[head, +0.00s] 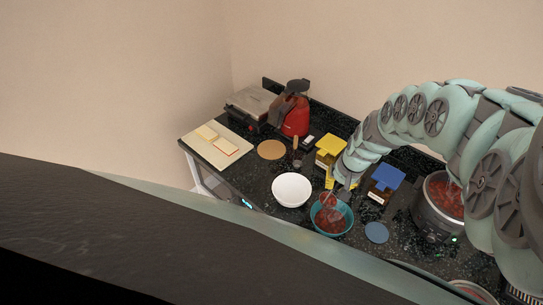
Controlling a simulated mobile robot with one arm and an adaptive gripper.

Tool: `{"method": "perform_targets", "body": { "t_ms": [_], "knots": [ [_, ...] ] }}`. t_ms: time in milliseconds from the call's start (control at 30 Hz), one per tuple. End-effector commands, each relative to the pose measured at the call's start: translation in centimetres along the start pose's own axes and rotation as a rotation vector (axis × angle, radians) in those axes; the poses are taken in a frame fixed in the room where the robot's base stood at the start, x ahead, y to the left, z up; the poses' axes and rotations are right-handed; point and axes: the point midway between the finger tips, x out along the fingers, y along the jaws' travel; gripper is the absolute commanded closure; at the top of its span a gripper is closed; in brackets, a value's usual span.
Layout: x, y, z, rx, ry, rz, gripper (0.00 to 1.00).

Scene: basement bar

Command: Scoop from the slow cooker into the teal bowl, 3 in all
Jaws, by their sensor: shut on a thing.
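The teal bowl (333,234) stands on the dark counter and has chunky red food in it. My gripper (341,188) is above the bowl's back right edge, shut on a small scoop (328,202). The scoop's head is over the bowl, with red food showing at it; I cannot tell how full it is or whether it touches the food below. The slow cooker (428,220) stands at the right, uncovered, with red food inside. My arm hides part of its right side.
A white bowl (291,190) stands just left of the teal bowl. A yellow box (329,150) and a blue-topped box (386,178) stand behind. A blue disc (376,232) lies to the right. A red appliance (296,117) and a cutting board (216,147) are farther left.

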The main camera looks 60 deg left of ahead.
Motion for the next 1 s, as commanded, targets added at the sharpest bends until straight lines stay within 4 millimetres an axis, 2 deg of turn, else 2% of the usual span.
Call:
{"method": "perform_targets", "body": {
  "t_ms": [1000],
  "knots": [
    [-1.0,2.6,1.9,0.025,0.147,-0.193,1.0]
  ]
}}
